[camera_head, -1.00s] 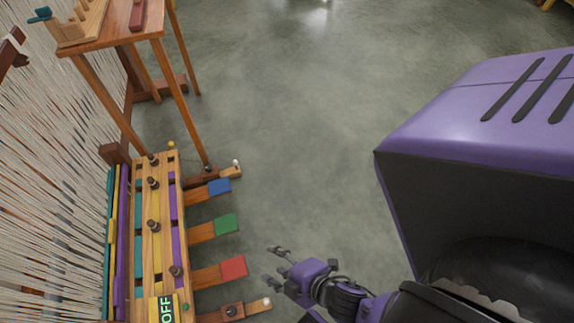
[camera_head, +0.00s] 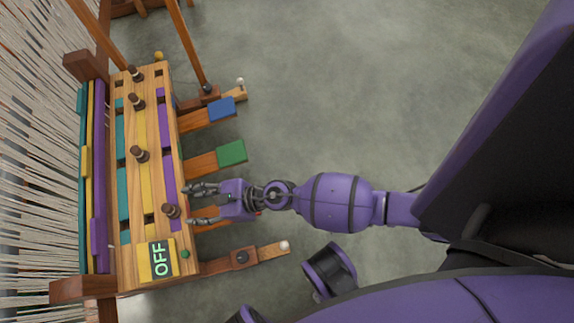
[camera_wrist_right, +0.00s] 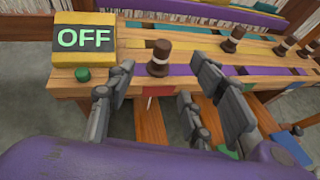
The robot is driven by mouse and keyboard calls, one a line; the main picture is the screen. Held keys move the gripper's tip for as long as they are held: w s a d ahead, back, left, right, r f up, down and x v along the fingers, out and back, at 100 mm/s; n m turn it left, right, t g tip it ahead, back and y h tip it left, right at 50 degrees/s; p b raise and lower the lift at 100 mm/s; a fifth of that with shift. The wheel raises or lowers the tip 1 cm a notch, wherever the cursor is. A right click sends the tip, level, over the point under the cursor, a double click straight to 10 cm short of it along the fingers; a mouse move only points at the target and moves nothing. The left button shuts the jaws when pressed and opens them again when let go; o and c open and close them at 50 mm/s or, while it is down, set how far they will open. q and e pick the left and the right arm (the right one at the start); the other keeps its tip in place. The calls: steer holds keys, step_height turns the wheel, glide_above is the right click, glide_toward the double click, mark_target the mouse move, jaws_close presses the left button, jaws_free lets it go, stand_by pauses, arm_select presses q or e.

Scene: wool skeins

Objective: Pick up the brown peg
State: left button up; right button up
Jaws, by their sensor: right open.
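Several brown pegs stand upright on a wooden board with coloured slats (camera_head: 153,85). The nearest brown peg (camera_head: 171,211) stands near the OFF sign, and others (camera_head: 139,154) run in a line toward the far end. My right gripper (camera_head: 189,206) is open and empty, its fingertips just right of the nearest peg in the head view. In the right wrist view this peg (camera_wrist_right: 159,58) shows between the open fingers (camera_wrist_right: 164,66), apart from both and seemingly a little beyond them. My left gripper is not in view.
A yellow box with a green OFF display (camera_head: 160,259) and a green button (camera_head: 185,254) sit at the board's near end. Wooden pedals with blue (camera_head: 222,109) and green (camera_head: 232,152) ends stick out at right. Loom threads (camera_head: 40,190) stand at left. The floor at right is clear.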

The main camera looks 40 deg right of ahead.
mark_target(172, 210)
steer(key=b+x, duration=0.1)
steer(key=x, duration=0.7)
steer(key=shift+s+r, duration=0.1)
steer(key=shift+r, duration=0.05)
steer(key=shift+c, duration=0.5)
steer(key=c, duration=0.8)
